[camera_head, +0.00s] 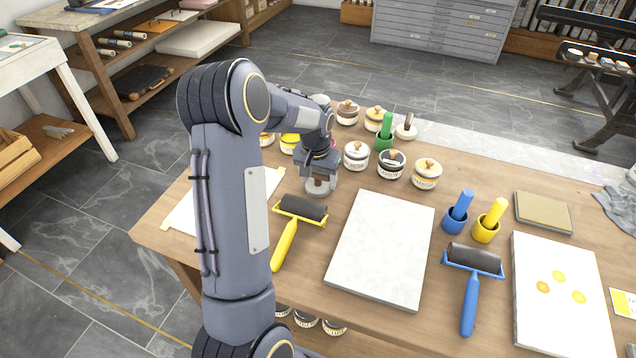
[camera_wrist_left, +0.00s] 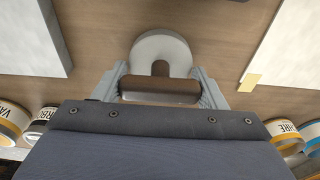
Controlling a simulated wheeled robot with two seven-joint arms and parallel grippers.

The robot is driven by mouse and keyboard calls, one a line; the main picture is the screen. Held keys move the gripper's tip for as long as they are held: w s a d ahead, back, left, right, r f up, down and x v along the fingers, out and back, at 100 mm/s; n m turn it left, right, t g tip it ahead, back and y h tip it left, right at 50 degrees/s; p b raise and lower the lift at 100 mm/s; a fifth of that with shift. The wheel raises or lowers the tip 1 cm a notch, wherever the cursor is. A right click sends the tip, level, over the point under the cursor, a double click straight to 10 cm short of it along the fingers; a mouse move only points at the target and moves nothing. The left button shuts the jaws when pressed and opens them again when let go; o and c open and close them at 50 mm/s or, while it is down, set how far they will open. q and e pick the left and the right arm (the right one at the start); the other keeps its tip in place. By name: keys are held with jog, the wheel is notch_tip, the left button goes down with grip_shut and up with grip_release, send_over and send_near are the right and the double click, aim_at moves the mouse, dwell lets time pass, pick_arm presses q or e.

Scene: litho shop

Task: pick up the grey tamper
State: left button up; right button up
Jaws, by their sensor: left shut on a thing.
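The grey tamper (camera_head: 318,187) has a round pale grey base and a dark brown handle. It is upright at the back left of the table, behind the black roller with the yellow handle. My left gripper (camera_head: 319,171) is above its base and shut on its handle. In the left wrist view the tamper's base (camera_wrist_left: 161,46) shows beyond the brown handle, which lies between the two fingers of the gripper (camera_wrist_left: 160,90). I cannot tell whether the base touches the table. My right gripper is not in view.
A yellow-handled roller (camera_head: 302,208) lies just in front of the tamper. A pale stone slab (camera_head: 382,250) lies to the right. Several lidded jars (camera_head: 356,155) stand behind and right, with a green tool (camera_head: 385,132) and another light tamper (camera_head: 406,130). A blue-handled roller (camera_head: 473,260) lies further right.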

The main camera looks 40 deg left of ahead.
pick_arm(q)
jog(key=shift+r, duration=0.15)
jog(key=shift+r, duration=0.55)
jog(key=s+d+r, duration=0.8)
jog(key=d+r, duration=0.3)
jog(key=shift+d+r, duration=0.2)
jog(key=shift+r, duration=0.15)
jog(key=shift+s, duration=0.1)
jog(key=o, duration=0.4)
jog(key=shift+c, duration=0.6)
